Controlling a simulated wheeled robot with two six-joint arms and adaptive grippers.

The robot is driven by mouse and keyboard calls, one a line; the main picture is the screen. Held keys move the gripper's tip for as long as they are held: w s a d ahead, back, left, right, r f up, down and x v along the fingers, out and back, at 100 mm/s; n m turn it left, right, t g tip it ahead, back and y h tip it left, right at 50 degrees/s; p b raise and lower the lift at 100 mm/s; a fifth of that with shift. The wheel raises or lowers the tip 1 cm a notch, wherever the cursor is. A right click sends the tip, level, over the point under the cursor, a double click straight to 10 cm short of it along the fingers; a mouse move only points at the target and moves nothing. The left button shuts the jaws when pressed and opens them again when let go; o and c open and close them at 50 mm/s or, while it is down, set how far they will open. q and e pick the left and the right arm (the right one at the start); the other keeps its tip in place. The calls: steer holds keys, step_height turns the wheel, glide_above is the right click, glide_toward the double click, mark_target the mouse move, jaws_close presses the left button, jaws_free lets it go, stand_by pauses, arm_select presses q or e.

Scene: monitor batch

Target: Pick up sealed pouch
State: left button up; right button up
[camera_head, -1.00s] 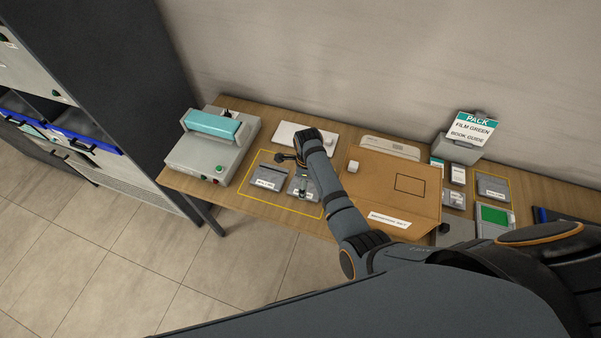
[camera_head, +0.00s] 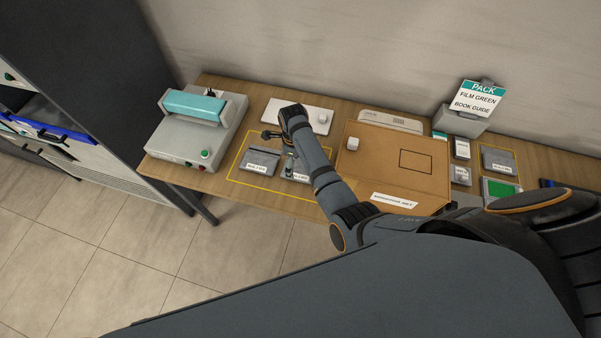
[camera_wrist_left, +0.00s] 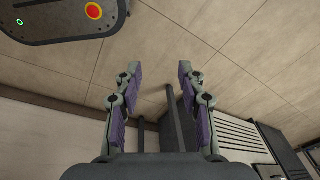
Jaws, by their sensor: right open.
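Two flat grey pouches with white labels lie inside a yellow outline on the wooden table: a left pouch (camera_head: 260,157) and a right pouch (camera_head: 300,176). I cannot tell from the view which is sealed. My right gripper (camera_head: 279,146) is open just above the outlined area, reaching in over the right pouch and partly hiding it. Nothing shows between its fingers. My left gripper (camera_wrist_left: 160,85) shows only in the left wrist view, open and empty over the floor.
A grey sealing machine with a teal bar (camera_head: 193,105) stands at the left. A white plate (camera_head: 309,116) lies behind the gripper. A large brown box or board (camera_head: 395,165) is right of it. A sign (camera_head: 476,98) and small packs stand further right.

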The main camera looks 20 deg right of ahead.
mark_target(295, 170)
step_height(295, 170, down, 5)
steer(key=b, duration=0.5)
steer(key=shift+w, duration=0.1)
steer(key=shift+r, duration=0.25)
steer(key=shift+c, duration=1.4)
steer(key=c, duration=1)
arm_select(q)
steer(key=s+f, duration=0.3)
steer(key=f, duration=0.3)
steer(key=shift+s+g, duration=0.25)
steer(key=shift+g, duration=0.05)
